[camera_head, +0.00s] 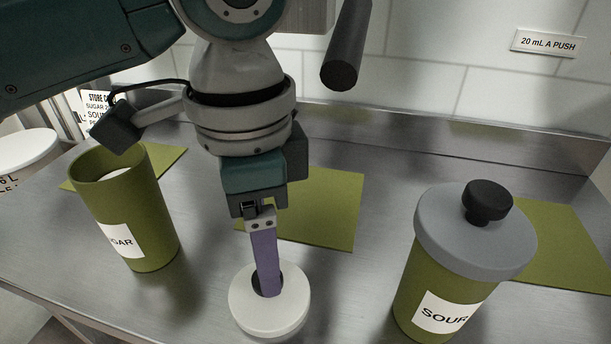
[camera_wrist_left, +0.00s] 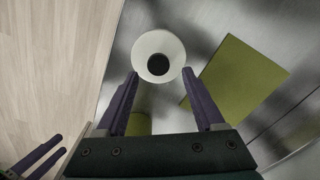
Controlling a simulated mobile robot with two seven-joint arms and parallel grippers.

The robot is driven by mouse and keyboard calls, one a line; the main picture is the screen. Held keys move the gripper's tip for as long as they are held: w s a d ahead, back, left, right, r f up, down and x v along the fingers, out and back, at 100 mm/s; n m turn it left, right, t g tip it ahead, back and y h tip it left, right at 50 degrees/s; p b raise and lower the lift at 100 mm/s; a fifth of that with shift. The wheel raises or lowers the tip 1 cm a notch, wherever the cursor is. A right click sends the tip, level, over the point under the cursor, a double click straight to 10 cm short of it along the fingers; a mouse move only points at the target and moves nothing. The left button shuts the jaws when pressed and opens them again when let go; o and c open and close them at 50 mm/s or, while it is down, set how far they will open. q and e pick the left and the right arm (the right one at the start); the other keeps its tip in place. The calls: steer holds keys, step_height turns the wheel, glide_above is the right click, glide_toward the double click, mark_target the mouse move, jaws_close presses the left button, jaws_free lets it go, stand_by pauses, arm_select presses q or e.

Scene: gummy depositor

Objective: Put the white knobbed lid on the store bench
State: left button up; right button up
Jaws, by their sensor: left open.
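The white knobbed lid (camera_head: 290,315) lies knob up on the metal bench (camera_head: 208,290), in front of the middle green mat. In the left wrist view the lid (camera_wrist_left: 172,45) is a white disc with a dark round knob (camera_wrist_left: 158,64). My left gripper (camera_head: 266,290) points down over the lid, and its purple finger hides most of the knob in the head view. In the left wrist view its fingers (camera_wrist_left: 160,73) are apart, one to each side of the knob. My right gripper (camera_wrist_left: 62,144) shows small at the lower left of that view, over the wooden floor.
An open green sugar jar (camera_head: 150,215) stands to the left of the lid. A green sour jar (camera_head: 405,288) with a grey lid (camera_head: 440,240) stands to the right. Green mats (camera_head: 335,205) lie behind. A wall (camera_head: 420,80) closes the bench's back.

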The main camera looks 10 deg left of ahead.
arm_select(q)
step_height(320, 180, up, 7)
steer(key=s+d+f+n+t+h, duration=0.2)
steer(key=s+d+f+n+h, duration=0.2)
steer(key=s+f, duration=0.25)
steer(key=s+a+f+n+t+y, duration=0.1)
steer(key=s+a+f+n+y, duration=0.1)
steer(key=s+a+n, duration=0.4)
steer(key=s+a+y, duration=0.1)
steer(key=s+a, duration=0.2)
steer(key=a, duration=0.4)
steer(key=shift+t+y+p, duration=0.3)
steer(key=shift+y+p, duration=0.1)
